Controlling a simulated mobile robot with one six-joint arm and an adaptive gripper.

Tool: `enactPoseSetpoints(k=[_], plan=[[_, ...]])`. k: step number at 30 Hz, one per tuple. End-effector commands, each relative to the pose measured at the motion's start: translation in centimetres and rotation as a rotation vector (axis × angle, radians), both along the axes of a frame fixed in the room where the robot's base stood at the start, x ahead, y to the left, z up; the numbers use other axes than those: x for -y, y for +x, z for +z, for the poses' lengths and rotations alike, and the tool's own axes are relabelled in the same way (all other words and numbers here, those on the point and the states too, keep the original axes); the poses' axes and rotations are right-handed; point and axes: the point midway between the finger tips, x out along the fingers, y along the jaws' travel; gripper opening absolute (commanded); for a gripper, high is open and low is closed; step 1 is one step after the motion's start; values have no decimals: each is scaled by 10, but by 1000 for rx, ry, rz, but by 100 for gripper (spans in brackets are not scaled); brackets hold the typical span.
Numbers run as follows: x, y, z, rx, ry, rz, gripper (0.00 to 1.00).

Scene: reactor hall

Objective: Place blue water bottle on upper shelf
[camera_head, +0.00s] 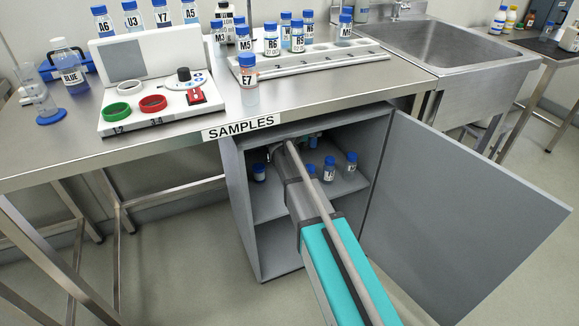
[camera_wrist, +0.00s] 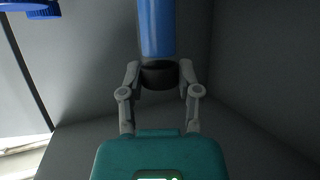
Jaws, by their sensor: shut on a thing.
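The blue water bottle (camera_wrist: 157,28) shows in the wrist view as a blue cylinder with a dark end. My gripper (camera_wrist: 160,78) is shut on it around the dark end; the bottle's far end runs out of the picture. In the head view my arm reaches through the open front of the grey cabinet, above the upper shelf (camera_head: 270,203). There the gripper and bottle are mostly hidden behind the arm and under the cabinet top. Several small blue-capped bottles stand on this shelf, including one at left (camera_head: 259,173) and one at right (camera_head: 351,162).
The cabinet door (camera_head: 460,210) is swung open to the right. The bench top (camera_head: 200,110) lies just above the cabinet, with bottle E7 (camera_head: 249,85) near its front edge. A blue cap (camera_wrist: 40,8) is close at the wrist view's upper left.

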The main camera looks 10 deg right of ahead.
Motion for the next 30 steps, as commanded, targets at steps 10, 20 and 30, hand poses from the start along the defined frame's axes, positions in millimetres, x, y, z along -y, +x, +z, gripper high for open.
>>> enactPoseSetpoints(k=[10, 20, 30], plan=[[-12, 0, 0, 0, 0, 16, 0], [-15, 0, -12, 0, 0, 21, 0], [-15, 0, -45, 0, 0, 21, 0]])
